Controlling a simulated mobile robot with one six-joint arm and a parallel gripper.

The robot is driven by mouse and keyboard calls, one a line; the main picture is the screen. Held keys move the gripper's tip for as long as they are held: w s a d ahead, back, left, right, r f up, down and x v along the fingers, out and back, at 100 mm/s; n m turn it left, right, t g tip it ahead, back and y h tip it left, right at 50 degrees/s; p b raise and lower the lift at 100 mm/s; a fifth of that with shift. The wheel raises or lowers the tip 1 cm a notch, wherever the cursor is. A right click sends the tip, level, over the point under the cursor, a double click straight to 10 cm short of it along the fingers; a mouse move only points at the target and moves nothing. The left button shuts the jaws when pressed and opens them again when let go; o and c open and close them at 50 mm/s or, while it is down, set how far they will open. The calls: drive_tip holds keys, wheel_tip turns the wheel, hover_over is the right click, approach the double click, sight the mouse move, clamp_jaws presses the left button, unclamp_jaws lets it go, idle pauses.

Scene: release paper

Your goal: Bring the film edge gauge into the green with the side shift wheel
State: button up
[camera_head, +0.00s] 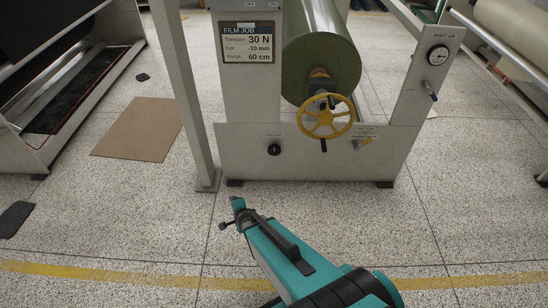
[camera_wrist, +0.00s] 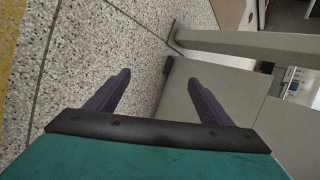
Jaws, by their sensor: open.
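A yellow spoked hand wheel (camera_head: 325,116) with a dark knob at its bottom stands on the machine front, below the end of the green film roll (camera_head: 321,45). I take it as the side shift wheel, but no readable label confirms this. I cannot make out a film edge gauge with a green zone. My gripper (camera_head: 231,213) is in front of the machine, low and left of the wheel, apart from it. In the wrist view my gripper (camera_wrist: 160,82) has its two dark fingers spread, with nothing between them.
A sign (camera_head: 248,42) reads film job, tension 30 N, -10 mm, 60 cm. A black knob (camera_head: 274,150) is on the front panel; a round dial (camera_head: 437,55) is on the right post. A slanted post (camera_head: 185,90) stands left.

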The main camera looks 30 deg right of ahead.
drive_tip(key=w+d+r+m+t+h+b, duration=0.2)
drive_tip(key=w+d+m+t+h+b, duration=0.35)
drive_tip(key=w+d+m+b, duration=0.55)
drive_tip(key=m+t+h+b, duration=0.1)
drive_tip(key=m+h+b, duration=0.15)
drive_tip(key=b, duration=1.45)
approach(274, 152)
drive_tip(key=shift+s+a+f+n+h, duration=0.1)
drive_tip(key=shift+s+a+n+h, duration=0.1)
drive_tip(key=shift+s+a, duration=0.45)
drive_tip(key=shift+s+a+f+n+h, duration=0.1)
drive_tip(key=shift+s+a+h, duration=0.1)
drive_tip(key=shift+s+a, duration=0.45)
drive_tip(key=shift+s+d, duration=0.1)
drive_tip(key=shift+d, duration=0.15)
drive_tip(key=shift+b+x, duration=1.85)
drive_tip(key=shift+x, duration=4)
drive_tip(key=shift+r+x, duration=0.2)
drive_tip(key=shift+x, duration=0.8)
